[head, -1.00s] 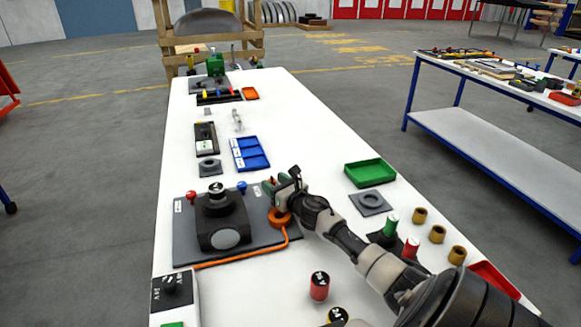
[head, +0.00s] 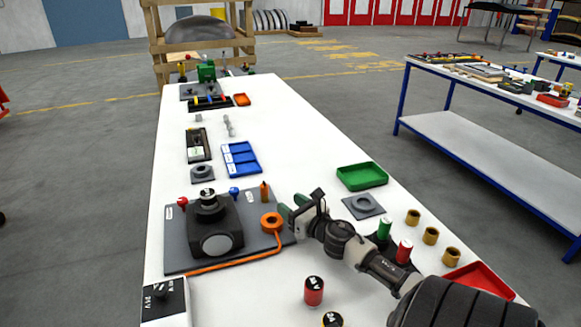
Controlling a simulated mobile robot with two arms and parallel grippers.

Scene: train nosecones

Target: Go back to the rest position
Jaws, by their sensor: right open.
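My right gripper (head: 300,212) is open and empty. It is above the table, just right of the orange ring (head: 271,222) on the grey base plate (head: 182,255). My right arm comes in from the lower right. My left gripper is out of view. The black machine (head: 208,230) with a round knob on top stands on the grey base plate, between a red knob (head: 182,202) and a blue knob (head: 234,192).
The white table (head: 240,295) carries a green tray (head: 361,177), a blue tray (head: 241,159), a red cylinder (head: 314,291) and several brass cups (head: 430,236). A red tray (head: 478,276) lies at the right edge. A blue-legged workbench (head: 470,125) stands at the right.

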